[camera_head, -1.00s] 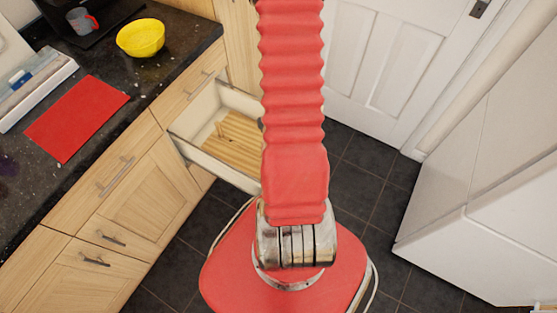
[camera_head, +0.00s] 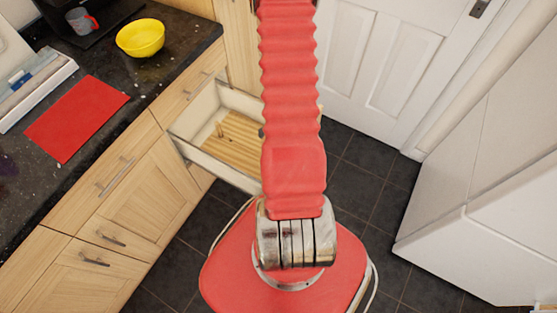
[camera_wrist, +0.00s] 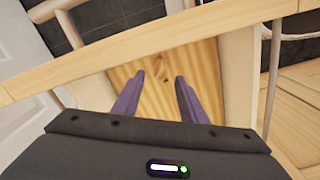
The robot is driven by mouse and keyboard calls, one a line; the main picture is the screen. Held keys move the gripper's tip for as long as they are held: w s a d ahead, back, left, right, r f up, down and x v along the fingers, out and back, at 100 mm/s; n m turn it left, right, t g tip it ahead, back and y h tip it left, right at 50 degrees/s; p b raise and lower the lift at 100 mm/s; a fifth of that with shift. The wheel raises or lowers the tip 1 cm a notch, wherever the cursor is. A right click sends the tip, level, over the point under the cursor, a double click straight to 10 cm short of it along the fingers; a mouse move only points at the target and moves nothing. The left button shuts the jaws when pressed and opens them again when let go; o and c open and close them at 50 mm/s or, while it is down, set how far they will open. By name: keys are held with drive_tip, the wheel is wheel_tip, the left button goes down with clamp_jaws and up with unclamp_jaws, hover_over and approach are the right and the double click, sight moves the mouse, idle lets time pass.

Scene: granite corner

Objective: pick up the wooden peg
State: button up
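A small upright wooden piece (camera_head: 219,130), which looks like the wooden peg, stands in the open drawer (camera_head: 213,168) in the head view. It is too small there to make out well. I cannot pick out the peg for sure in the wrist view. My gripper (camera_wrist: 160,78) has two purple fingers set apart with nothing between them. It points at a knotty wooden surface (camera_wrist: 158,98), with a pale wooden edge crossing the view beyond the fingertips.
The drawer holds a slatted wooden insert (camera_head: 237,148). The dark counter (camera_head: 110,105) carries a red mat (camera_head: 77,118) and a yellow bowl (camera_head: 140,38). A white door (camera_head: 375,60) and a white appliance (camera_head: 480,190) stand at the right. Dark floor tiles lie between.

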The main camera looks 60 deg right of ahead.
drive_tip(key=shift+s+f, duration=0.1)
drive_tip(key=shift+f, duration=2.45)
drive_tip(key=shift+c, duration=0.6)
clamp_jaws()
